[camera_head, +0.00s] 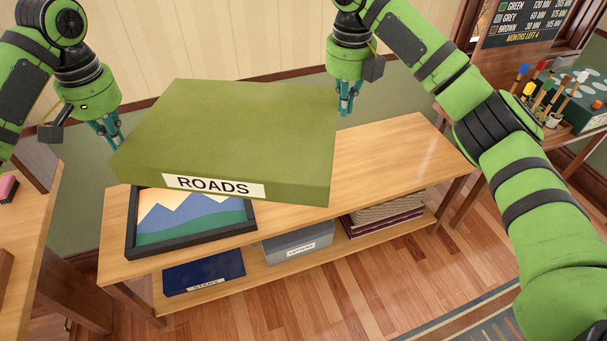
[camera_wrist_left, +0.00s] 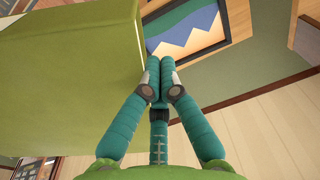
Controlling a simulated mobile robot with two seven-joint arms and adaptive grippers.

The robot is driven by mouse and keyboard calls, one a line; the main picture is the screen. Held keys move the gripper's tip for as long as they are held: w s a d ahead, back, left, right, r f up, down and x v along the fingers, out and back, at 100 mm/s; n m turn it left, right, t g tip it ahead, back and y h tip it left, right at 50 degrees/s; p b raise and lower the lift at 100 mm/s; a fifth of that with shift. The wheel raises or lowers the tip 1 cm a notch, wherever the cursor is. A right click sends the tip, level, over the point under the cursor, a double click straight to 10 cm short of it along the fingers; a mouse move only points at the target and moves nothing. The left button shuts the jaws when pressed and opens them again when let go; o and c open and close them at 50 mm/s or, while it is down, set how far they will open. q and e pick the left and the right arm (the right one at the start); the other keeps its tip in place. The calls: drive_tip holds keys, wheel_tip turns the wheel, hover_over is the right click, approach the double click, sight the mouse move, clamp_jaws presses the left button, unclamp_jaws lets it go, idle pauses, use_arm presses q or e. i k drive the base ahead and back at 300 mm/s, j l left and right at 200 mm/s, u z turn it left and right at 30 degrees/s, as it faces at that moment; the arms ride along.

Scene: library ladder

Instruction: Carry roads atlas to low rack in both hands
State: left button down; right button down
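The roads atlas (camera_head: 235,130) is a large, thick green volume labelled ROADS. In the head view it lies flat between my two grippers, seemingly raised above the low wooden rack (camera_head: 385,165). My left gripper (camera_head: 114,143) is at its left end; in the left wrist view the fingers (camera_wrist_left: 160,62) are together with nothing between them, beside the atlas's side (camera_wrist_left: 90,80). My right gripper (camera_head: 344,112) is at its right end, fingertips close together and pointing down. I cannot tell how firmly either one touches the atlas.
A framed mountain picture (camera_head: 190,238) lies on the rack's top, partly under the atlas. The lower shelf holds a blue box (camera_head: 203,273), a grey LETTERS box (camera_head: 298,244) and a striped stack (camera_head: 385,215). The rack top's right part is clear. Another table (camera_head: 25,225) stands left.

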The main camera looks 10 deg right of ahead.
sight(389, 153)
drive_tip(key=i+l+z, duration=0.1)
drive_tip(key=l, duration=0.25)
drive_tip(key=i+l, duration=0.1)
drive_tip(key=l, duration=0.25)
drive_tip(key=i+l+z, duration=0.15)
drive_tip(key=l, duration=0.15)
drive_tip(key=i+l+z, duration=0.25)
drive_tip(key=i+l, duration=0.55)
drive_tip(key=i, duration=0.5)
drive_tip(key=z, duration=0.05)
